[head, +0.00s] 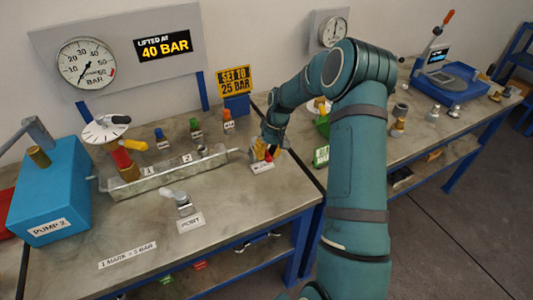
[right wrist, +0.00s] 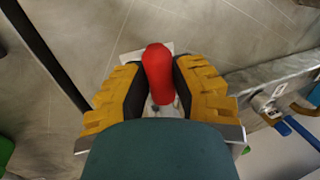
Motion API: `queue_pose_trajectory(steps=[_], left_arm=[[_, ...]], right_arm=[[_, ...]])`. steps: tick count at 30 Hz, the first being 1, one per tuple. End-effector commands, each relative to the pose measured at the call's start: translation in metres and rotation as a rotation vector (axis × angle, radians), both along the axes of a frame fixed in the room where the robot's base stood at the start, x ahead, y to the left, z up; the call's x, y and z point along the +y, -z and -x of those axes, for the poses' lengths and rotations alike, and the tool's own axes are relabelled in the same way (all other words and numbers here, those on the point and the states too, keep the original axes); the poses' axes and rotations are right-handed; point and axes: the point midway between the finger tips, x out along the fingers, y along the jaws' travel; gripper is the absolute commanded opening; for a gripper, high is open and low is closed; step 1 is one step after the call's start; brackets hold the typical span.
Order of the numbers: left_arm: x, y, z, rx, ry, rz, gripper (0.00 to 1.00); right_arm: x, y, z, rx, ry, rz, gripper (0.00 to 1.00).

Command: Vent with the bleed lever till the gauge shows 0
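The bleed lever's red grip (right wrist: 158,72) stands between the fingers of my right gripper (right wrist: 160,85) in the right wrist view. The dark finger pads lie against both sides of the grip. In the head view my right gripper (head: 270,152) is at the right end of the near bench, over a small white label plate (head: 263,167), and hides most of the lever. The round bar gauge (head: 86,63) is on the grey panel at the upper left. Its dark needle seems to point to the lower left, but the exact reading is too small to tell. My left gripper is not in view.
A long metal manifold (head: 165,174) and a blue pump (head: 50,192) stand on the bench. Small coloured fittings stand behind the manifold. A port fitting (head: 183,205) stands in front. A second gauge (head: 333,31) is farther right. The bench front is mostly clear.

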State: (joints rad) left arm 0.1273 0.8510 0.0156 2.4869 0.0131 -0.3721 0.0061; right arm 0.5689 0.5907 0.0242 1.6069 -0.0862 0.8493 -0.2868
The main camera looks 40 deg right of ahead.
Motion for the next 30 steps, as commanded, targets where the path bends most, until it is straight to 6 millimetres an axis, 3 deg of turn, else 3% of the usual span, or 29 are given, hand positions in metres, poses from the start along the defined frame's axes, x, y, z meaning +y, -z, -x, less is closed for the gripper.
queue_pose_trajectory(steps=[1,2,3,14,30], left_arm=[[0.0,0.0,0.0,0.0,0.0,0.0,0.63],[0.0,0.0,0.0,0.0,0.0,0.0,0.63],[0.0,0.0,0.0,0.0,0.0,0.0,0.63],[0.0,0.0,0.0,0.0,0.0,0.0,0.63],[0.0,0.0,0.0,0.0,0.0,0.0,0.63]], right_arm=[[0.0,0.003,0.002,0.007,0.0,-0.002,0.45],[0.0,0.003,0.002,0.007,0.0,-0.002,0.55],[0.0,0.002,0.002,0.005,0.001,-0.001,0.56],[-0.002,-0.004,0.0,0.0,0.002,0.001,0.56],[-0.026,-0.095,0.006,-0.001,0.002,0.002,0.56]])
